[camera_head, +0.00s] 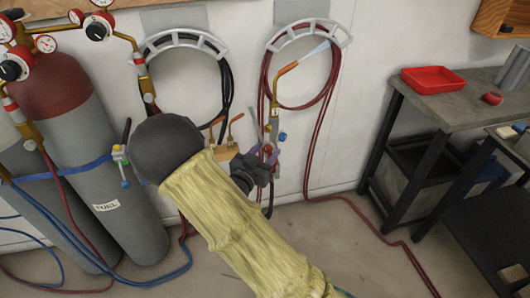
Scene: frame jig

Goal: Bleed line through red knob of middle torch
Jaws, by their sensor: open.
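A brass torch (274,112) with an orange neck hangs upright below the right hose hanger. Its red knob (268,149) and blue knob (283,136) show low on its body. My gripper (262,162) is open, with its dark fingers at or just in front of this red knob; I cannot tell whether they touch it. I cannot tell for certain which torch is the middle one.
A gas cylinder (125,215) labelled FUEL stands at left, with a blue strap and gauges (97,28). Hoses run along the floor. A dark workbench (450,108) with a red tray (432,79) stands at right. Floor (350,245) between is open except for a red hose.

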